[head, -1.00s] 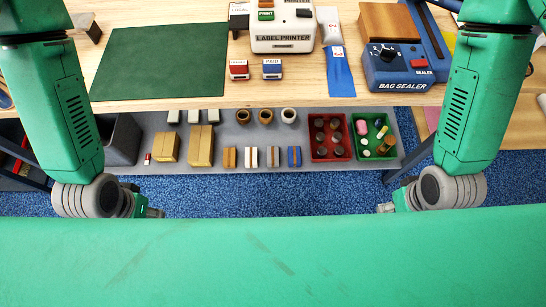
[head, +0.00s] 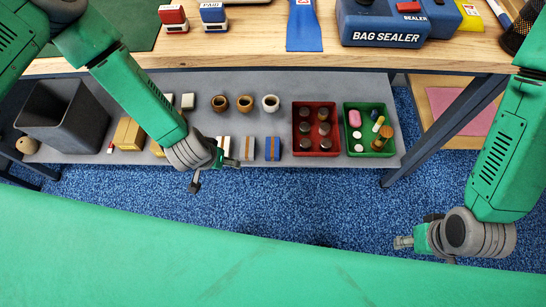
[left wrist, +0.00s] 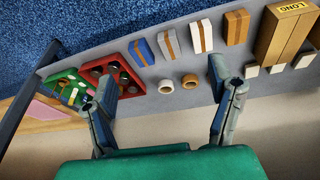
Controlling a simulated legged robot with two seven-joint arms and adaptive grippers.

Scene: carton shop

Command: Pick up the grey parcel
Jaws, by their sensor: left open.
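The grey parcel (head: 249,148), a small box with a brown band, stands on the grey lower shelf (head: 330,88) between a white parcel and a blue parcel (head: 272,149). It also shows at the top of the left wrist view (left wrist: 169,46), ahead of my jaws and apart from them. My left gripper (head: 214,174) is open and empty, in front of the shelf, to the left of and nearer than the grey parcel. In the left wrist view its fingers (left wrist: 170,84) are wide apart. My right gripper (head: 404,242) is low at the right over the blue carpet; its jaw state is unclear.
A white parcel (left wrist: 201,37) and a brown one (left wrist: 237,27) stand in the same row. Red (head: 298,127) and green (head: 349,132) trays are to the right. The wooden table top (head: 262,48) overhangs the shelf; a table leg (head: 437,130) is at the right.

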